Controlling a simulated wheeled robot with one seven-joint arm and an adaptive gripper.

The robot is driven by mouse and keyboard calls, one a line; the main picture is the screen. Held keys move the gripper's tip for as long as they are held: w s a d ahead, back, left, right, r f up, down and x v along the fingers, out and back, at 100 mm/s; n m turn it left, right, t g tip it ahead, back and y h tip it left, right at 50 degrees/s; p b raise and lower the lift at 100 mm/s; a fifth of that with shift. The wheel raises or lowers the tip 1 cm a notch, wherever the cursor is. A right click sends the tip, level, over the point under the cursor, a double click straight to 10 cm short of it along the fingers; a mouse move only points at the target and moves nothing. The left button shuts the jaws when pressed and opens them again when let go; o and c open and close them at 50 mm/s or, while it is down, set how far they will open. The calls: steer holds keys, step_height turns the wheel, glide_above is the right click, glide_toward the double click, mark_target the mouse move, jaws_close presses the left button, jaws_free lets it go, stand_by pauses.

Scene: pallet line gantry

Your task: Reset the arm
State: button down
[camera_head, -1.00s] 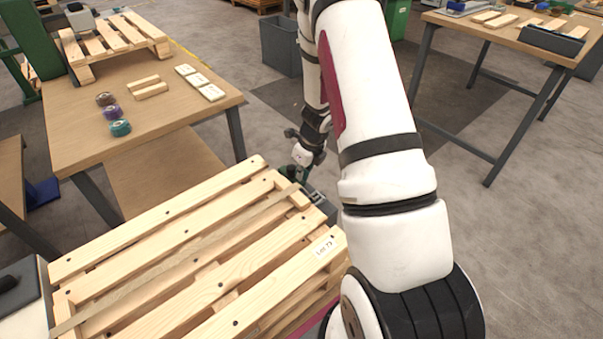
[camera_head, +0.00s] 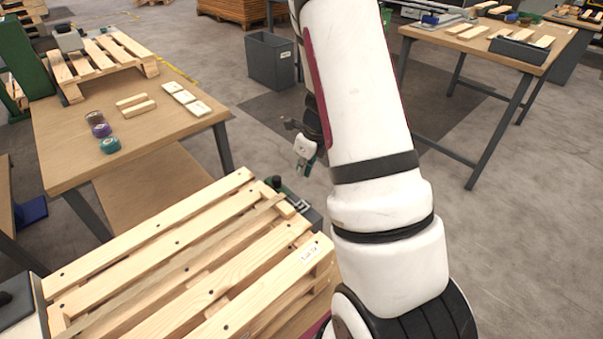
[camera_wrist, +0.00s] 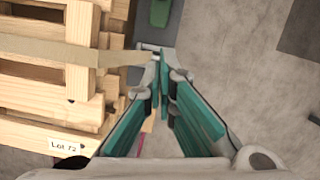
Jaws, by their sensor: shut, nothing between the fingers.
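My white arm (camera_head: 365,110) rises across the middle of the head view. My gripper (camera_head: 305,150) shows partly beside it, beyond the pallet's far right corner and above it. In the wrist view my gripper (camera_wrist: 160,75) points downward with its teal fingers closed together at the tips and nothing between them. The wooden pallet stack (camera_head: 190,255) stands in front, with a tan strap across its top and a "Lot 72" label. In the wrist view the stack (camera_wrist: 50,100) is on the left, with the strap (camera_wrist: 75,52) running off its edge near the fingertips.
A dark device with a green part (camera_head: 295,200) sits at the pallet's far corner. A workbench (camera_head: 60,155) at left holds tape rolls, wood blocks and a small pallet. A grey bin (camera_head: 271,62) stands behind. Another bench (camera_head: 480,42) is at right. Floor between is clear.

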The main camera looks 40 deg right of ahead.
stand_by(0.6)
steer(key=s+a+r+n+y+p, duration=0.1)
steer(key=s+a+r+n+p, duration=0.15)
steer(key=a+r+n, duration=0.75)
steer(key=s+a+r+n+y+p, duration=0.15)
steer(key=s+a+r+n, duration=0.45)
steer(key=r, duration=0.8)
steer(key=s+a+r+n+h+p, duration=0.1)
steer(key=s+a+r+n+p, duration=0.1)
steer(key=s+r+n, duration=0.4)
steer(key=s+a+r+n+t+h+p, duration=0.1)
steer(key=s+a+r+n, duration=0.4)
steer(key=s+n, duration=0.6)
steer(key=shift+s+a+r+h+p, duration=0.2)
steer(key=shift+s+r+h+p, duration=0.35)
steer(key=shift+s+r+p, duration=0.5)
